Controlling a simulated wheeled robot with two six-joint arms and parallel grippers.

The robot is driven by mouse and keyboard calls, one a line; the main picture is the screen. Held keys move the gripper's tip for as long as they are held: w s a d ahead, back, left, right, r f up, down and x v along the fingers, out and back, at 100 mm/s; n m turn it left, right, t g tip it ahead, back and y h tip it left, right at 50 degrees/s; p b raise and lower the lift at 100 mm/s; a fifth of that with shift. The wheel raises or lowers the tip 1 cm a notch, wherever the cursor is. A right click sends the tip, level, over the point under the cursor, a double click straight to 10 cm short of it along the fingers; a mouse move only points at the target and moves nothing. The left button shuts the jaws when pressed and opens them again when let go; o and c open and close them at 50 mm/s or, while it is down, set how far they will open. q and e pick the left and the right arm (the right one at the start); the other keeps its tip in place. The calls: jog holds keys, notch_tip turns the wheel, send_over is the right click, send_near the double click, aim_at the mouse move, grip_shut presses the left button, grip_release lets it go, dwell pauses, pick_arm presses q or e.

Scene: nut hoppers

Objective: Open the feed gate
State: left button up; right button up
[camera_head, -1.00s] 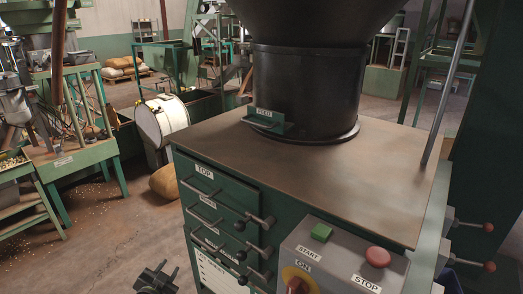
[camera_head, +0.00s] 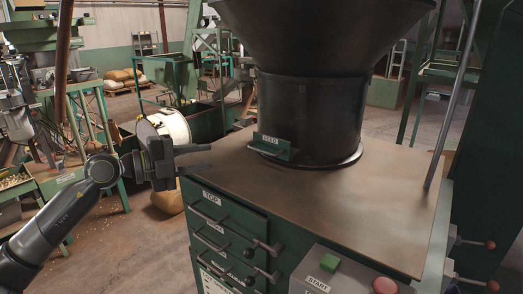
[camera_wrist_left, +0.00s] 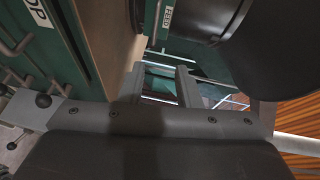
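The feed gate (camera_head: 274,148) is a small green plate with an upright label at the base of the black hopper (camera_head: 310,115). In the left wrist view the gate (camera_wrist_left: 159,20) shows at the top, with its FEED label turned sideways. My left gripper (camera_head: 207,157) is level with the cabinet top's left edge, left of the gate and apart from it. Its fingers point right, towards the gate. In the left wrist view the gripper (camera_wrist_left: 161,75) has a gap between its fingers and holds nothing. My right gripper is out of view.
The hopper stands on the brown cabinet top (camera_head: 400,200). Drawers with bar handles (camera_head: 208,217) and ball-ended levers (camera_head: 263,248) are on the green front. A grey control box has a green START button (camera_head: 330,263) and a red button (camera_head: 384,285). The top's front is clear.

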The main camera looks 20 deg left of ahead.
pick_arm(q)
jog(key=p, duration=0.6)
send_near(261, 151)
jog(key=shift+y, duration=0.4)
jog(key=x, duration=0.9)
jog(key=shift+w+d+r, duration=0.1)
jog(key=shift+r, duration=0.1)
jog(key=shift+w+d+f, duration=0.2)
jog(key=shift+w+d, duration=0.2)
jog(key=shift+c, duration=0.4)
grip_shut()
